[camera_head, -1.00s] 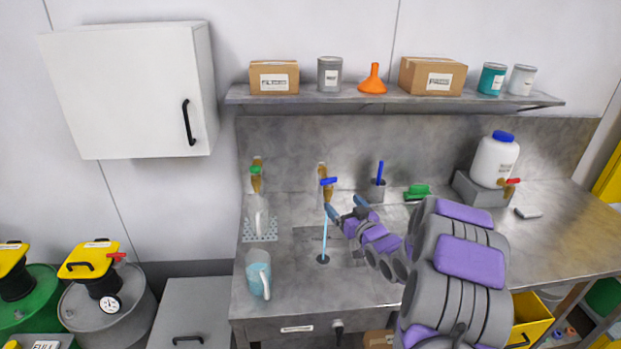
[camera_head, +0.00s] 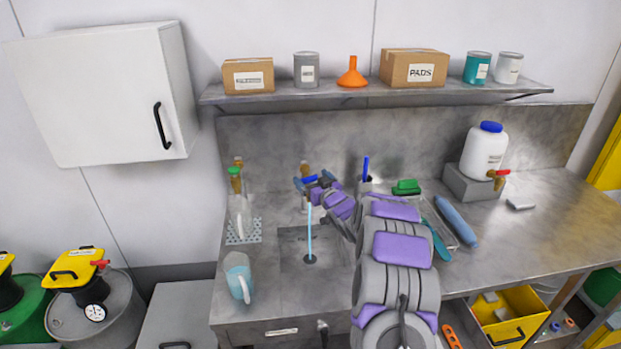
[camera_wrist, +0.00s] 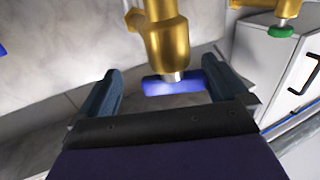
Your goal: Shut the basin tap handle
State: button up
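The basin tap (camera_wrist: 165,35) is brass with a blue handle (camera_wrist: 172,84). In the wrist view the handle lies crosswise between the two fingers of my gripper (camera_wrist: 160,90). The fingers stand apart, one on each side; the right finger is very close to the handle's right end, and I cannot tell whether they touch. In the head view my gripper (camera_head: 317,183) is at the blue handle (camera_head: 310,179) and partly hides the tap. A blue stream of water (camera_head: 309,232) runs down into the basin (camera_head: 290,262).
A green-handled tap (camera_head: 235,171) stands to the left, with a clear jug below it. Another jug (camera_head: 238,280) of bluish liquid stands at the basin's left. A shelf (camera_head: 350,93) with boxes and cans runs above.

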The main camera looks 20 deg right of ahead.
aim_at(307, 181)
jog(key=shift+w+d+h, duration=0.25)
jog(key=shift+d+h, duration=0.05)
jog(key=shift+d, duration=0.1)
jog(key=a, duration=0.1)
jog(key=w+a, duration=0.1)
jog(key=a, duration=0.1)
jog(key=shift+w+a+r, duration=0.1)
jog(key=shift+w+r, duration=0.1)
jog(key=shift+r, duration=0.1)
jog(key=shift+d+f, duration=0.15)
jog(key=shift+d, duration=0.9)
jog(key=shift+c, duration=1.3)
jog(key=shift+a, duration=0.7)
jog(key=c, duration=0.4)
jog(key=shift+d, duration=0.15)
jog(key=c, duration=0.3)
jog(key=shift+d+m+b, duration=0.15)
jog(key=shift+m+b, duration=0.15)
jog(key=shift+b, duration=0.2)
jog(key=m+h+b, duration=0.1)
jog(key=h+b, duration=0.2)
jog(key=shift+f+m, duration=0.1)
jog(key=shift+m, duration=0.2)
jog(key=shift+d+m+g+h+b, duration=0.2)
jog(key=shift+m+g+h+b, duration=0.25)
jog(key=shift+m+h, duration=0.65)
